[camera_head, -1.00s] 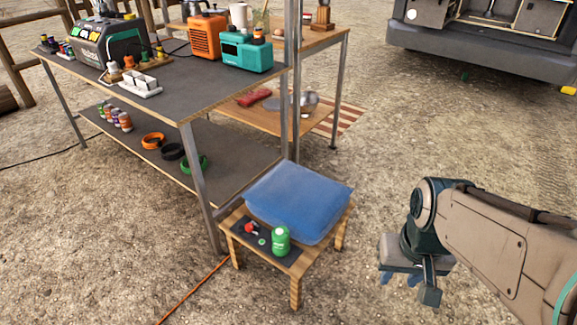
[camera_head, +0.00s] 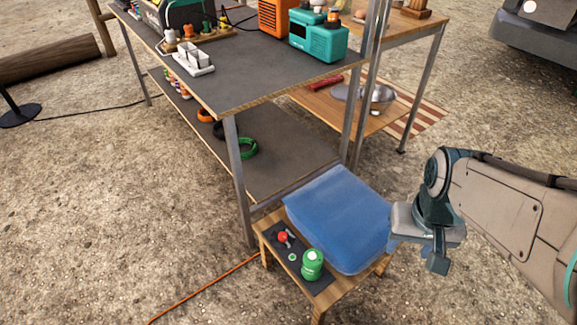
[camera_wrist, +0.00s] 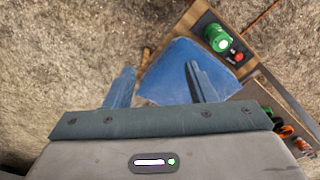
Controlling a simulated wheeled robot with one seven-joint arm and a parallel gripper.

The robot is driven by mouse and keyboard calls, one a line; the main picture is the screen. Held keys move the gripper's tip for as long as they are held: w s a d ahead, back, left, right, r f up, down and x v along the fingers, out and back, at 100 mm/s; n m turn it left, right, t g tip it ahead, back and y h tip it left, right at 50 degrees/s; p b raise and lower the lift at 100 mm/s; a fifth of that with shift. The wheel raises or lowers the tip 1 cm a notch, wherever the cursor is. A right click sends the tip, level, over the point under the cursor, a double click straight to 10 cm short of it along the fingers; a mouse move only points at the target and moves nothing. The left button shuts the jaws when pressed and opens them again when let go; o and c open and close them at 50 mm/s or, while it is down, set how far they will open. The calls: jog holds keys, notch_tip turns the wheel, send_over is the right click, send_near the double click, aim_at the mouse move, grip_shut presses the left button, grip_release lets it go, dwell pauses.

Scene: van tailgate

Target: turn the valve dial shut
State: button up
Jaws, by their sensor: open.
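A small red knob-like part with a grey stem (camera_head: 283,238), which looks like the valve dial, is on a dark mat on a low wooden stool (camera_head: 318,312). It also shows in the wrist view as a red spot (camera_wrist: 238,57). A green canister (camera_head: 312,264) stands beside it on the mat. My gripper (camera_head: 416,254) is open and empty, to the right of the stool and near the blue cushion (camera_head: 338,215). In the wrist view my gripper (camera_wrist: 159,80) has its fingers apart, with the cushion seen beyond them. The dial's setting is too small to read.
A two-level workbench (camera_head: 265,72) stands behind the stool, its metal leg (camera_head: 237,180) close to the stool's left side. A wooden shelf table (camera_head: 330,108) is farther back. An orange cable (camera_head: 205,287) runs along the ground. Bare ground lies in front and at left.

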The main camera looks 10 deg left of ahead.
jog(key=w+a+f+h+p, duration=0.15)
jog(key=w+a, duration=0.25)
jog(key=w, duration=0.5)
jog(key=g+y+p, duration=0.1)
jog(key=y+p, duration=0.1)
jog(key=p, duration=0.2)
send_over(283, 235)
notch_tip(283, 235, down, 21)
jog(key=shift+n+h, duration=0.25)
jog(key=shift+n, duration=0.15)
notch_tip(283, 235, down, 13)
jog(key=b, duration=0.3)
jog(key=shift+f, duration=0.15)
jog(key=shift+c, duration=0.3)
jog(key=c, duration=0.9)
